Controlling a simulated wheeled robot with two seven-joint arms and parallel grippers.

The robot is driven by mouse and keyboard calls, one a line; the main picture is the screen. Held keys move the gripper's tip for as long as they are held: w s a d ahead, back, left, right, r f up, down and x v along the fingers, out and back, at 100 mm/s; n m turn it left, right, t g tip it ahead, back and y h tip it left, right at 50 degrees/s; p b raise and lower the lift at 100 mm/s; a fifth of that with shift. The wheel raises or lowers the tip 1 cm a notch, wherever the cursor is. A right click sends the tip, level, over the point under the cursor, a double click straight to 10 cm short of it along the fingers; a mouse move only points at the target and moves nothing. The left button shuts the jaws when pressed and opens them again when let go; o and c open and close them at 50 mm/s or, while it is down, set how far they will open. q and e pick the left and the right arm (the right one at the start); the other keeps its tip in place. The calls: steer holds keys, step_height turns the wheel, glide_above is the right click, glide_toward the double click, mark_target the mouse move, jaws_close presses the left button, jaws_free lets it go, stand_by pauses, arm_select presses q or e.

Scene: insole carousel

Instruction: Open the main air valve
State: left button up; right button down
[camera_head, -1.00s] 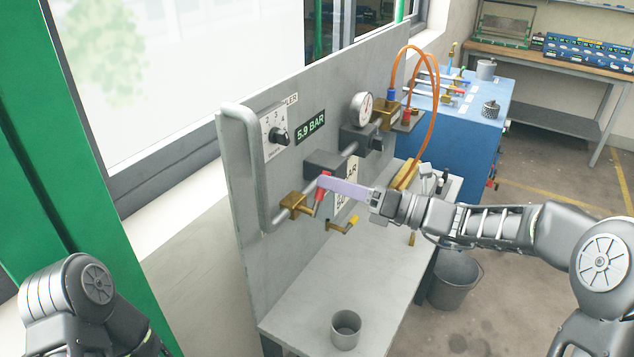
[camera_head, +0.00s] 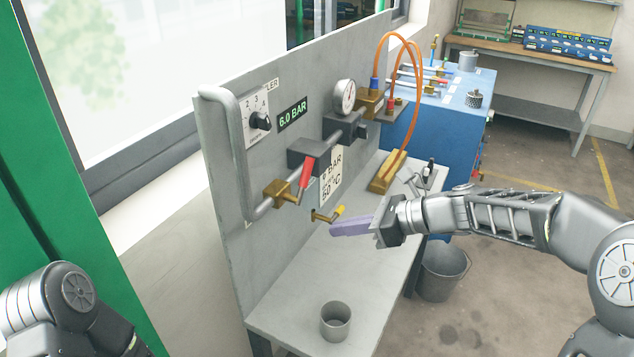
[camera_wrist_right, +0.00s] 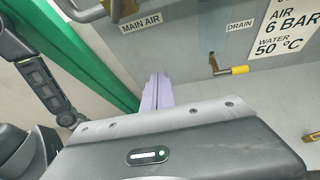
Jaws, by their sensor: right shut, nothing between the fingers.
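The main air valve has a brass body (camera_head: 280,193) on the pipe low on the grey panel and a red lever (camera_head: 307,173) that slants up along the pipe. The right wrist view shows the valve's lower part (camera_wrist_right: 115,8) at the top edge, above the label MAIN AIR (camera_wrist_right: 140,22); the red lever is outside that view. My right gripper (camera_head: 333,229) has its lilac fingers shut and empty, below and right of the lever and apart from it. The fingers also show in the right wrist view (camera_wrist_right: 157,93). My left gripper is out of view.
A drain valve with a yellow-tipped handle (camera_head: 339,211) sits close to my right fingers. The display (camera_head: 293,115) reads 6.0 BAR. A gauge (camera_head: 345,96) and orange hoses (camera_head: 417,95) are farther along. A grey cup (camera_head: 335,321) stands on the bench (camera_head: 285,305).

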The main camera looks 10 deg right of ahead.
steer(key=w+d+f+n+t+h+b, duration=0.1)
steer(key=w+d+f+n+h+b, duration=0.1)
steer(key=d+n+h, duration=0.35)
steer(key=w+d+f+n+t+h+b, duration=0.1)
steer(key=d+f+n+t+h, duration=0.15)
steer(key=d, duration=0.55)
steer(key=w+d+r+n+t+h+b, duration=0.2)
steer(key=d+r+n+t, duration=0.15)
steer(key=r, duration=0.25)
steer(key=w+d+r+n+t+h+b, duration=0.1)
steer(key=w+d+r+n+t, duration=0.1)
steer(key=r+n, duration=0.35)
steer(key=s+a+r+n+t+y+b, duration=0.35)
steer(key=a+r+n+y, duration=0.4)
steer(key=r+n, duration=0.45)
steer(key=s+a+f+n+g+y+b, duration=0.1)
steer(key=s+a+n+g+y, duration=0.2)
steer(key=s+a+n, duration=0.2)
steer(key=s+a+f+n+g+y+b, duration=0.1)
steer(key=s+a+f+n+g+y, duration=0.1)
steer(key=s+n, duration=0.5)
steer(key=a+n+g+y, duration=0.1)
steer(key=a+n+g, duration=0.1)
steer(key=n, duration=0.3)
steer(key=shift+a+f, duration=0.25)
steer(key=shift+a, duration=0.55)
